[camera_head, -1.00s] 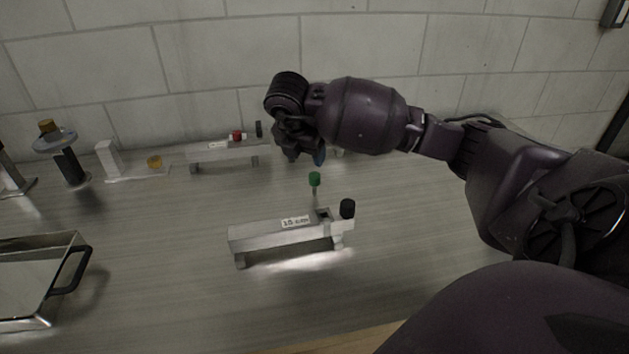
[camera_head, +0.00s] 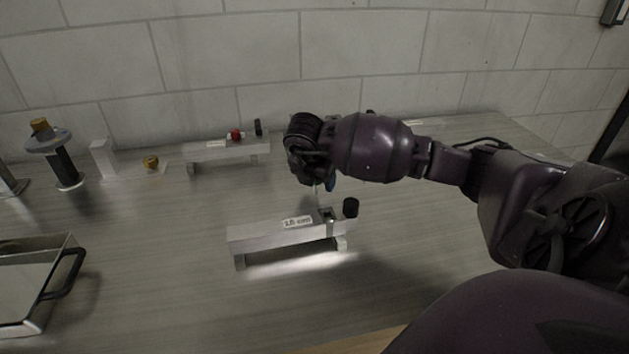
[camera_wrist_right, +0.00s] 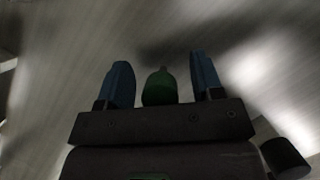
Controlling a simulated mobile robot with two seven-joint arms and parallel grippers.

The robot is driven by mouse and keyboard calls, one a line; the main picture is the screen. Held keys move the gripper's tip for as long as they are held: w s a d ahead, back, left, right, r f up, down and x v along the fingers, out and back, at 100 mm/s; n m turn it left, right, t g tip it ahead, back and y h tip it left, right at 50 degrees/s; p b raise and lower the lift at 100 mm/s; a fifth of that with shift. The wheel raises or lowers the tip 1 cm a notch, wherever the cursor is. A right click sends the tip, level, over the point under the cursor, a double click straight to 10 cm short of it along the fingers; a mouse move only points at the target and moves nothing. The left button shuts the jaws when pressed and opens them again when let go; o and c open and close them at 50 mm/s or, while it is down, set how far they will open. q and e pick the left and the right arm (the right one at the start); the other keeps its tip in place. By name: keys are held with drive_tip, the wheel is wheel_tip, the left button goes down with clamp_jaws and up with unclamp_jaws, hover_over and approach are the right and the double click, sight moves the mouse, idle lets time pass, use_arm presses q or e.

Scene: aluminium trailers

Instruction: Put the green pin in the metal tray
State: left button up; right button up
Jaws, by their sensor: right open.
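In the right wrist view the green pin (camera_wrist_right: 160,87) stands between the two blue fingers of my right gripper (camera_wrist_right: 161,82), with a gap on each side. In the head view my right gripper (camera_head: 322,186) is low over the near aluminium trailer (camera_head: 285,234), at its right end, and hides the pin's green head; only a bit of thin stem may show below. The gripper is open around the pin. The metal tray (camera_head: 38,322) with a black handle is at the left edge, partly cut off. My left gripper is not in view.
A black knob (camera_head: 351,207) stands on the near trailer's right end, close to my right gripper. A second trailer (camera_head: 228,152) with a red pin (camera_head: 236,134) stands behind, near the wall. A yellow knob (camera_head: 151,162) and a grey disc stand (camera_head: 66,165) are at the left.

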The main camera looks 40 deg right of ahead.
drive_tip(key=c, duration=1.1)
drive_tip(key=shift+o, duration=0.2)
drive_tip(key=shift+r, duration=0.6)
wheel_tip(320, 180, up, 19)
drive_tip(key=p, duration=0.2)
